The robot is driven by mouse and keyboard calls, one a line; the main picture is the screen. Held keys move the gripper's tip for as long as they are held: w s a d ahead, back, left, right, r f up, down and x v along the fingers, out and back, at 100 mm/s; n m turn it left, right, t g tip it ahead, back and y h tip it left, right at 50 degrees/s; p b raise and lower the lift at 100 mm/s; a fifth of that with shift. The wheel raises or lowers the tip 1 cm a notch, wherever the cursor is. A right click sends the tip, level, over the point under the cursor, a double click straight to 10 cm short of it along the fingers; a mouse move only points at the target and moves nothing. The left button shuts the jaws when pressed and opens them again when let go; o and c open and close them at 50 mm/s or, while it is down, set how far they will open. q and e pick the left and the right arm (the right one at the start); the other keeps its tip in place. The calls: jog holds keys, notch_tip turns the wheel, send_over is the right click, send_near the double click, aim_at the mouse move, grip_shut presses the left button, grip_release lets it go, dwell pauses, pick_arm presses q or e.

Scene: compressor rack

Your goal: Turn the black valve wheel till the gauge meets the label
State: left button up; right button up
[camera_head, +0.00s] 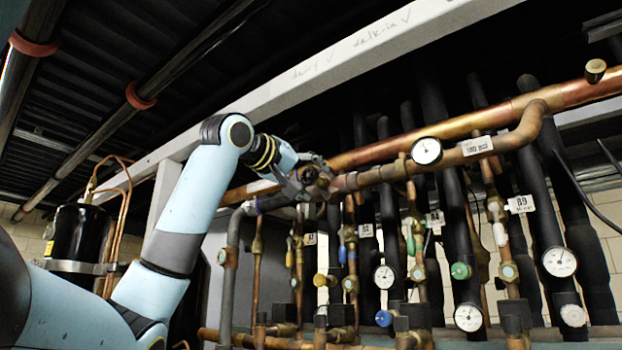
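My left gripper (312,178) is at the left end of the upper copper pipe, up against the pipe fitting there. The gripper is small and dark in this view, and I cannot tell whether its fingers are open or shut. I cannot make out the black valve wheel; the gripper covers the spot in front of it. A round white gauge (426,151) sits on the upper pipe, its needle too small to read. A white label (477,145) reading about "180 psi" is on the pipe to the right of the gauge. My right gripper is not in view.
A pale beam (330,62) runs diagonally above the pipe. Several dark vertical pipes stand below and behind it, with small coloured valve caps and more gauges (384,277). A black cylinder (77,238) with copper tubing stands at the left.

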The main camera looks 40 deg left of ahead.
pick_arm(q)
jog(key=shift+o, duration=0.5)
jog(key=shift+w, duration=0.25)
jog(key=s, duration=0.7)
jog(key=shift+s+d, duration=0.25)
jog(key=shift+d, duration=0.2)
jog(key=shift+f, duration=0.1)
